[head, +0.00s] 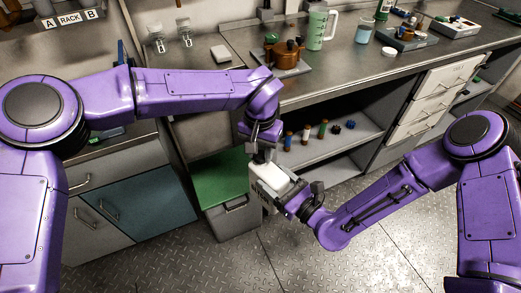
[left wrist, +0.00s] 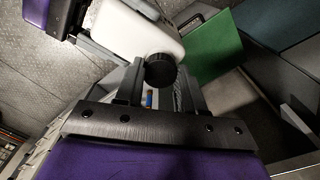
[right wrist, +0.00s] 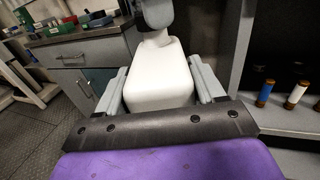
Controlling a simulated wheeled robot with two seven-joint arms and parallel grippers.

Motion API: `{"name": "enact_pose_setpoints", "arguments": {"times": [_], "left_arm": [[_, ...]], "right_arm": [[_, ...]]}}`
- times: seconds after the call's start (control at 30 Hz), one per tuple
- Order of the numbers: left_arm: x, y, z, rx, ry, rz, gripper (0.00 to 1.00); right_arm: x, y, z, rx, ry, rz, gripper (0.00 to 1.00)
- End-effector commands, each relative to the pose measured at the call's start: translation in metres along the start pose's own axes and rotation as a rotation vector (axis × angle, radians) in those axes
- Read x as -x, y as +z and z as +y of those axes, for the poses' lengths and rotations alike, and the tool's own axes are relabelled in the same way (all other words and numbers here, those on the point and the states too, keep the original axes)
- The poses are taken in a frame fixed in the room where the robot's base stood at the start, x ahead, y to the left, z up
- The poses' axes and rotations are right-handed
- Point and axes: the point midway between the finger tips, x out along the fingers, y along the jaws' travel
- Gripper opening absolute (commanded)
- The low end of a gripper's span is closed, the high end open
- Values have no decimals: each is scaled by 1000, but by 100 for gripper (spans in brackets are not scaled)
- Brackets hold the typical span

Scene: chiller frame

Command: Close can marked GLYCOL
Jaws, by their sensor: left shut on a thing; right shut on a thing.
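A white can (head: 268,177) hangs in the air between my two grippers, in front of the bench. Dark lettering shows on its side in the head view but is too small to read. My right gripper (head: 287,195) is shut on the can's body; the body (right wrist: 158,80) fills the space between its fingers in the right wrist view. A black cap (left wrist: 160,70) sits at the can's neck. My left gripper (left wrist: 158,85) is shut on this cap, with one finger on each side. Whether the cap is fully tight cannot be told.
A grey bin with a green lid (head: 222,180) stands left of the can. A lower shelf (head: 335,145) holds several small bottles. The floor in front is clear.

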Motion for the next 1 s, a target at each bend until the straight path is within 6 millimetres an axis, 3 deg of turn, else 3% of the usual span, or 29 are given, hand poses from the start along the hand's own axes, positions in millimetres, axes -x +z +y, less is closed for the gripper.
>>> {"name": "enact_pose_setpoints", "arguments": {"times": [0.03,0.1,0.37,0.7,0.97,1.0], "left_arm": [[0,-1,-1,2,-2,2,48],[0,0,-1,3,-2,1,64],[1,0,-1,3,-1,1,64],[42,-1,-1,4,-1,3,64],[46,0,0,4,-1,1,64],[46,0,0,4,-1,1,60]], "right_arm": [[0,1,0,-1,-1,-1,0],[0,1,0,-1,-1,-1,0],[0,1,0,0,0,-2,0],[0,1,0,0,0,-3,0],[0,1,0,0,0,-3,0],[0,1,0,0,0,-3,0]]}}
